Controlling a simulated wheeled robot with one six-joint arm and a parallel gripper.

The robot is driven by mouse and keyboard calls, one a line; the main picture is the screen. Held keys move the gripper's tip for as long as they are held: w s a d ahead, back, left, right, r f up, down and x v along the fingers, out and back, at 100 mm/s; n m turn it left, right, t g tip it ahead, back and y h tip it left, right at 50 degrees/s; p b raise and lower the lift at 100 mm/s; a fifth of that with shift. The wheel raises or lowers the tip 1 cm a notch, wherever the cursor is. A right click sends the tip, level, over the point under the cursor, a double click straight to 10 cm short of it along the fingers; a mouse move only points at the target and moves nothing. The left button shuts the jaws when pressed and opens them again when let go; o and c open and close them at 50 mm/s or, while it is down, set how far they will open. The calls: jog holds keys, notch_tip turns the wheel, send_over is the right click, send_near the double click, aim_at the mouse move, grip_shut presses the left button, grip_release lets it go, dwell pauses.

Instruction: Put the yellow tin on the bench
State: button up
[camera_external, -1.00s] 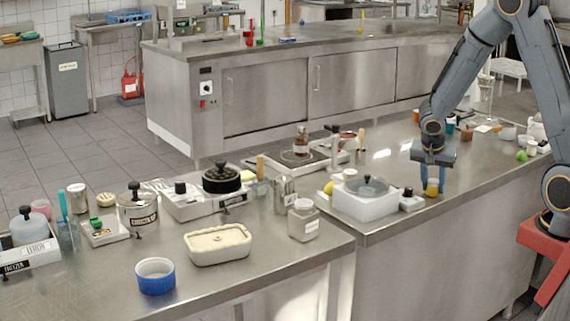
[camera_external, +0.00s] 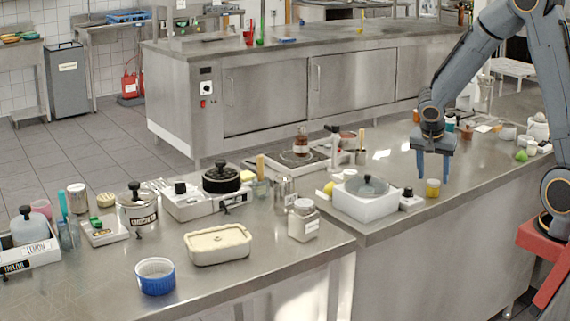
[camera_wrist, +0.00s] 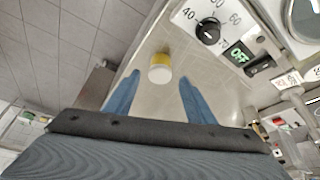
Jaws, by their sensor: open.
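The yellow tin (camera_external: 432,188) stands upright on the steel bench (camera_external: 462,186), right of the white box-shaped appliance. In the wrist view the tin (camera_wrist: 160,68) has a pale top and a yellow band, and it lies beyond my fingertips, between their lines. My gripper (camera_external: 433,180) has its blue fingers pointing down, above and apart from the tin. In the wrist view my gripper (camera_wrist: 155,85) is open with nothing between its fingers.
The white appliance (camera_external: 365,205) with a round lid and a small knob unit (camera_external: 411,200) stand close left of the tin. A green fruit (camera_external: 521,155) and several small jars sit farther right. Bare bench lies right of the tin.

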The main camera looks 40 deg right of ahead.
jog(key=b+v, duration=0.1)
jog(key=v, duration=0.6)
jog(key=s+a+f+n+y, duration=0.2)
jog(key=s+a+f+n, duration=0.1)
jog(key=s+f+n, duration=0.2)
jog(key=s+a+f+n+g+y, duration=0.1)
jog(key=s+a+f+n+y, duration=0.1)
jog(key=s+f+n, duration=0.3)
jog(key=s+a+n, duration=0.1)
jog(key=s+n, duration=0.1)
jog(key=s, duration=0.2)
jog(key=shift+a+n, duration=0.4)
